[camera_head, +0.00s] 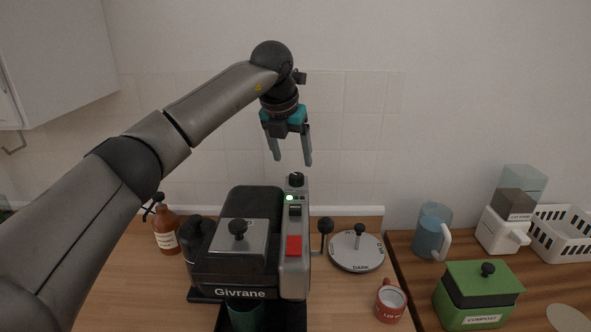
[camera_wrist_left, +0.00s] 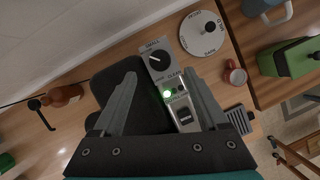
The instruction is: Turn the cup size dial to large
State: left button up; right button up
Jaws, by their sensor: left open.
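The black coffee machine (camera_head: 240,268), marked Givrane, stands on the wooden counter. Its dark round cup size dial (camera_head: 296,180) sits at the far end of the grey control strip. In the left wrist view the dial (camera_wrist_left: 158,58) shows on a grey plate with small lettering around it; a pale mark is on the knob, but its exact setting is hard to read. My left gripper (camera_head: 291,162) is open and empty, pointing down above the dial. In the wrist view its fingers (camera_wrist_left: 160,77) spread either side of the strip, with the dial beyond them. My right gripper is not in view.
A green light (camera_head: 289,198) and red button (camera_head: 294,245) are on the strip. A round labelled plate with a knob (camera_head: 357,252), a red mug (camera_head: 390,300) and a brown bottle (camera_head: 166,230) stand nearby. A green compost box (camera_head: 478,295) and blue jug (camera_head: 433,230) are right.

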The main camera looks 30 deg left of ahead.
aim_at(296, 175)
pick_arm(q)
jog(key=x, duration=0.6)
jog(key=shift+w+p, duration=0.1)
jog(key=shift+p, duration=0.2)
jog(key=shift+c, duration=0.2)
grip_shut()
